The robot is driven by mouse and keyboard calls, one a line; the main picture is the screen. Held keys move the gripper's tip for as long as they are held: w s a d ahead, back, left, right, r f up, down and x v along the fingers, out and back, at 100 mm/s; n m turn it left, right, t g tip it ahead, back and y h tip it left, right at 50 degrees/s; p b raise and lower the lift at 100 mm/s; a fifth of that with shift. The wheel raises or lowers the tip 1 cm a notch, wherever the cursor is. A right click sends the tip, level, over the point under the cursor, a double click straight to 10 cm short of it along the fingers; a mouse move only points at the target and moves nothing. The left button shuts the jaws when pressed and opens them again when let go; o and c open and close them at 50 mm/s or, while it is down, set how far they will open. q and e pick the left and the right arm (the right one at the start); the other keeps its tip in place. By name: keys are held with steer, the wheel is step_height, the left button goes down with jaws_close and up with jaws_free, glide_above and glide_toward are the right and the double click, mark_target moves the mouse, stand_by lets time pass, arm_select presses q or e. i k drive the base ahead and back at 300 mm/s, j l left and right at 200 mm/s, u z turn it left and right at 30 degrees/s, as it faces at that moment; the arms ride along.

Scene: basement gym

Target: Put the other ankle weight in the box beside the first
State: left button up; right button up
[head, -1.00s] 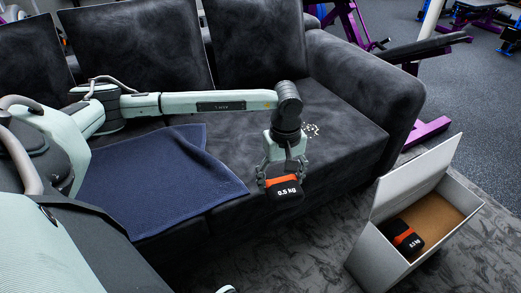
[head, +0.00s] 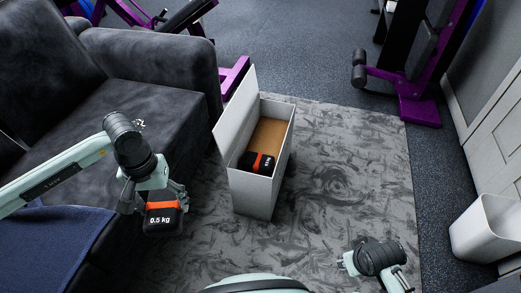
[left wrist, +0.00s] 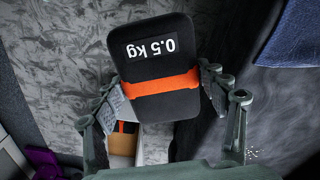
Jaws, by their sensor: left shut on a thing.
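My left gripper (head: 155,203) is shut on a black ankle weight (head: 164,222) with an orange strap and a "0.5 kg" label. It holds the weight in the air off the sofa's front edge, left of the box. The weight fills the upper middle of the left wrist view (left wrist: 158,50). The box (head: 250,195) stands on the rug with its lid raised on the left side. The first ankle weight (head: 257,162) lies inside at the near end; the brown floor behind it is bare. My right gripper (head: 346,264) is low at the right; its fingers are too small to judge.
A dark sofa (head: 150,65) with a blue towel (head: 40,245) is at the left. The patterned rug (head: 340,180) right of the box is clear. A white bin (head: 485,230) stands at the right edge, and purple gym equipment (head: 415,105) is behind.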

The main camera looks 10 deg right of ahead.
mark_target(271, 135)
steer(key=i+l+u, duration=0.15)
steer(key=l, duration=0.2)
steer(key=i+l+u, duration=0.15)
steer(key=i+l, duration=0.15)
steer(key=i+l+u, duration=0.15)
steer(key=l, duration=0.35)
steer(key=i+l+u, duration=0.15)
steer(key=l, duration=0.3)
steer(key=i+l+u, duration=0.15)
steer(key=l, duration=0.25)
steer(key=i+l+u, duration=0.15)
steer(key=l, duration=0.35)
steer(key=l+u, duration=0.15)
steer(key=l, duration=0.3)
steer(key=i, duration=0.05)
